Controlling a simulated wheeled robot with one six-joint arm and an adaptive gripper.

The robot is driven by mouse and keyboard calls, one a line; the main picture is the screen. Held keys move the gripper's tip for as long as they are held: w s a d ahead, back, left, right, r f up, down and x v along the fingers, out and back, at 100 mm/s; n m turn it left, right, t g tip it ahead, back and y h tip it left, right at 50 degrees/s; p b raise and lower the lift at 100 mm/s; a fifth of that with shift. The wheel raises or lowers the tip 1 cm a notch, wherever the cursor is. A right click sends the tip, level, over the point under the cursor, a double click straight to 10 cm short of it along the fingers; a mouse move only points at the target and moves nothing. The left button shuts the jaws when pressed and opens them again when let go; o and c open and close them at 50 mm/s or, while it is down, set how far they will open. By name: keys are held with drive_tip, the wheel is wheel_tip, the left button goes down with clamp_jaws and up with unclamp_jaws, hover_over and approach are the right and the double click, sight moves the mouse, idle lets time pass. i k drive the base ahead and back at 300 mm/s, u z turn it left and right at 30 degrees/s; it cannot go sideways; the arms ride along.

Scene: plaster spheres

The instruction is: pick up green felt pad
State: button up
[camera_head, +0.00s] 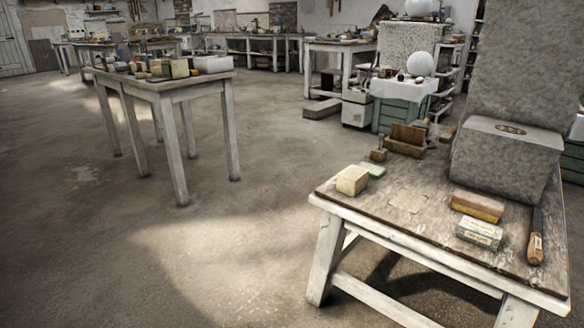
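A small flat pale green pad (373,169), which looks like the felt pad, lies on the near workbench (405,203) at the right. It is near the bench's back left edge. A cream block (352,180) sits just in front of it and to its left, and seems to hide a little of its near side. My gripper is not in view.
On the same bench are an orange-brown block (478,206), a grey labelled box (479,233), a wooden-handled tool (536,243), a wooden box (406,139) and a large grey stone block (505,160). A cluttered table (165,85) stands left. Open floor (225,240) lies between.

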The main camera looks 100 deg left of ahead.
sight(375, 172)
drive_tip(key=u, duration=3.55)
drive_tip(key=i, duration=1.65)
drive_tip(key=z, duration=1.05)
drive_tip(key=i, duration=0.45)
drive_tip(key=z, duration=0.4)
